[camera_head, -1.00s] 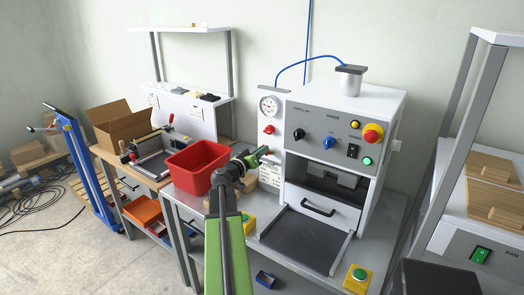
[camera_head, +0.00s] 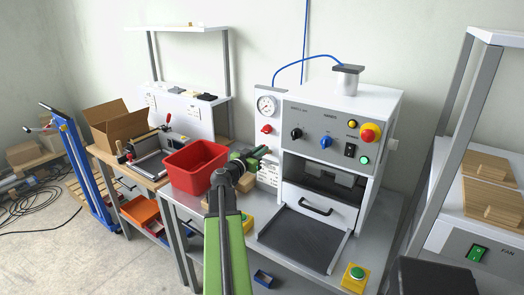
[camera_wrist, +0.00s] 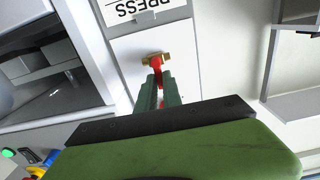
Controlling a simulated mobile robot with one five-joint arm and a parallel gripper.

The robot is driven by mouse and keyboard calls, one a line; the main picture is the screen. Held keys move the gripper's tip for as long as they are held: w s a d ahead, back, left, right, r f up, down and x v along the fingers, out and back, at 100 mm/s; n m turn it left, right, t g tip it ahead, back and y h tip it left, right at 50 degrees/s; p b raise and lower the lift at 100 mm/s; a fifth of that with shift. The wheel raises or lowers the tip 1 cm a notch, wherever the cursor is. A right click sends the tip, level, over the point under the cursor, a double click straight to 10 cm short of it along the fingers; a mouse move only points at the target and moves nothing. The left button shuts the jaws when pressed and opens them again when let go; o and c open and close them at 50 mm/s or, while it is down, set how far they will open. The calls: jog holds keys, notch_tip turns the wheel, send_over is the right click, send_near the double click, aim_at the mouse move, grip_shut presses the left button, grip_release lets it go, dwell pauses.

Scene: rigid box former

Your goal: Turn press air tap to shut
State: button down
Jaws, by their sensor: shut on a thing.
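The press air tap (camera_wrist: 146,60) has a brass body and a red lever (camera_wrist: 157,67), on the white panel of the press above the PRESS label in the world. My gripper (camera_wrist: 157,84) has its green fingers closed around the red lever in the wrist view. The lever runs roughly crosswise to the brass body. In the head view my gripper (camera_head: 260,154) reaches the left side panel of the press (camera_head: 312,129), and it hides the tap there.
A pressure gauge (camera_head: 266,105) and a red knob (camera_head: 267,129) sit just above my gripper. A red bin (camera_head: 195,168) stands close to its left. The press's dark tray (camera_head: 303,240) juts out to the right.

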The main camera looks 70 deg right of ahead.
jog(key=shift+s+r, duration=0.1)
jog(key=c, duration=1.5)
grip_release()
jog(key=shift+a+r, duration=0.1)
jog(key=shift+a, duration=0.05)
